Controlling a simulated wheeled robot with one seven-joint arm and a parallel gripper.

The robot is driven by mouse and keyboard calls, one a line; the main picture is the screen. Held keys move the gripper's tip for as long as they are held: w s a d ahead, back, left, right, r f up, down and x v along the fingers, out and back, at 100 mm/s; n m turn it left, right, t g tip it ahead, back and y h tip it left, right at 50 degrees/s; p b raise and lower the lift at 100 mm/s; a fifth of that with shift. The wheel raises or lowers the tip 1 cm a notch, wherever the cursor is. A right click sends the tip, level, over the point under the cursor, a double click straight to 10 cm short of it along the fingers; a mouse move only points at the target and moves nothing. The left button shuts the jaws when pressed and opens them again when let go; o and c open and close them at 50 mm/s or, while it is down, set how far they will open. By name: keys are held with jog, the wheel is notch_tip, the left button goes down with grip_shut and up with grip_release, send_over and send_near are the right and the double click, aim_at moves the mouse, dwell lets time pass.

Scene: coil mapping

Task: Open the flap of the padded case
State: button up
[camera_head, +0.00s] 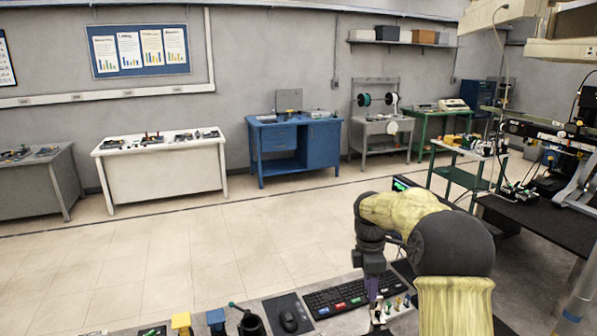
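I cannot make out a padded case or its flap anywhere in the head camera view. My arm, in a yellow cover with dark joints, reaches in from the lower right. My gripper (373,294) points down over the near bench, close to the right part of a black keyboard. Its fingertips are small and merge with the things below, so I cannot tell whether it is open or shut. My arm hides part of the bench on the right.
The near bench holds the keyboard (335,297), a mouse (289,321), small coloured pieces (398,303), a yellow block (181,322) and a blue block (216,320). Beyond lies open tiled floor (200,255). A white table (163,173) and a blue workbench (295,147) stand along the wall.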

jog(key=s+a+f+m+t, duration=0.1)
jog(key=s+f+m+t, duration=0.1)
jog(key=s+m, duration=0.7)
jog(key=s+a+f+m+t, duration=0.1)
jog(key=s+a+f+m, duration=0.1)
jog(key=s+m, duration=0.6)
jog(key=s, duration=0.7)
jog(key=shift+s+a+f+m+t+y, duration=0.2)
jog(key=shift+a+m+t+y, duration=0.1)
jog(key=shift+m+t+y, duration=0.1)
jog(key=shift+c, duration=0.2)
grip_shut()
jog(key=shift+w+d, duration=0.15)
